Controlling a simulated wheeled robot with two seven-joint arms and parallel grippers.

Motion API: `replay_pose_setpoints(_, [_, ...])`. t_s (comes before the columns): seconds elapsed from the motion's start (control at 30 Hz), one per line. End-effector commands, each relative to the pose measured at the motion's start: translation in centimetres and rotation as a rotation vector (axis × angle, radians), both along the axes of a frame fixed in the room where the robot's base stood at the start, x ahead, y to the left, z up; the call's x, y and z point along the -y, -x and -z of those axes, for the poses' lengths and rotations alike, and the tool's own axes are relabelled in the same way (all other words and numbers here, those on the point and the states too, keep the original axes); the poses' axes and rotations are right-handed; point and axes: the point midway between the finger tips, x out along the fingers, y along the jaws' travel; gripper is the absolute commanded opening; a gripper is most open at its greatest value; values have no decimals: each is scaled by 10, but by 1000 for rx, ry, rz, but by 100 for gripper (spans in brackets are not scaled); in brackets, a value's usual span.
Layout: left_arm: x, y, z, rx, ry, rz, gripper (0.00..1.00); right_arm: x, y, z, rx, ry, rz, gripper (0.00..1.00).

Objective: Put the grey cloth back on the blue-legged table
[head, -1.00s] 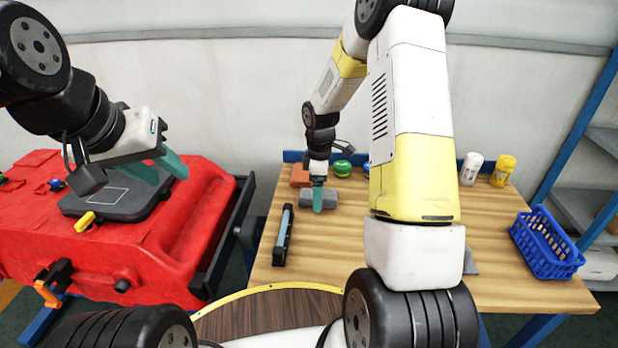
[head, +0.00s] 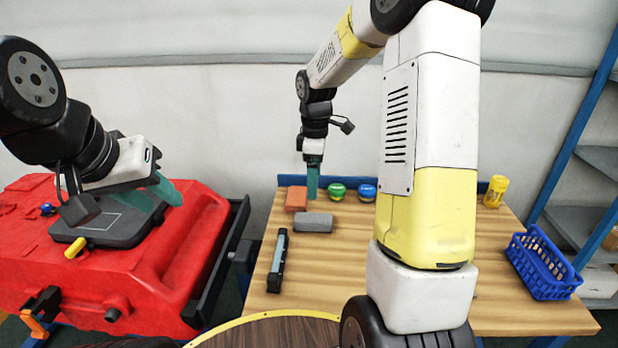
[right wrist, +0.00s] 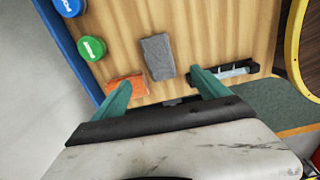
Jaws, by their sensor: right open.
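The grey cloth (head: 313,222), a folded block shape, lies flat on the wooden top of the blue-legged table (head: 335,270). It also shows in the right wrist view (right wrist: 158,57), beyond and between my fingertips, with nothing gripping it. My right gripper (head: 312,182) is above the table behind the cloth, apart from it. In the right wrist view its two teal fingers (right wrist: 160,84) are spread wide and empty. My left gripper (head: 158,194) is over the black lid of the red tank (head: 150,270), its two fingers apart and empty.
An orange block (head: 296,198), green tin (head: 337,191) and blue tin (head: 367,192) stand near the back edge. A black-and-grey tool (head: 279,260) lies left of the cloth. A yellow bottle (head: 495,191) and blue basket (head: 545,265) are at right. My right arm hides the table's middle.

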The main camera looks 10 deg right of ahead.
Motion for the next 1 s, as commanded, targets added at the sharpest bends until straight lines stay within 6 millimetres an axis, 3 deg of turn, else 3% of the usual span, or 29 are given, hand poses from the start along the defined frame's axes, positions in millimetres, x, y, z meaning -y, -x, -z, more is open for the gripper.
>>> replay_pose_setpoints(0.17, [0, 0, 0, 0, 0, 0, 36, -2, 35, -54, 91, -25, 190, 84])
replay_pose_setpoints(0.3, [0, 0, 0, 0, 0, 0, 36, -5, 75, -93, 171, -78, 394, 84])
replay_pose_setpoints(0.5, [0, 0, 0, 0, 0, 0, 36, -9, 136, -131, 266, -195, 680, 84])
replay_pose_setpoints(0.8, [0, 0, 0, 0, 0, 0, 36, -18, 214, -150, 340, -421, 1042, 84])
replay_pose_setpoints(1.0, [0, 0, 0, 0, 0, 0, 36, -21, 235, -149, 342, -497, 1144, 84])
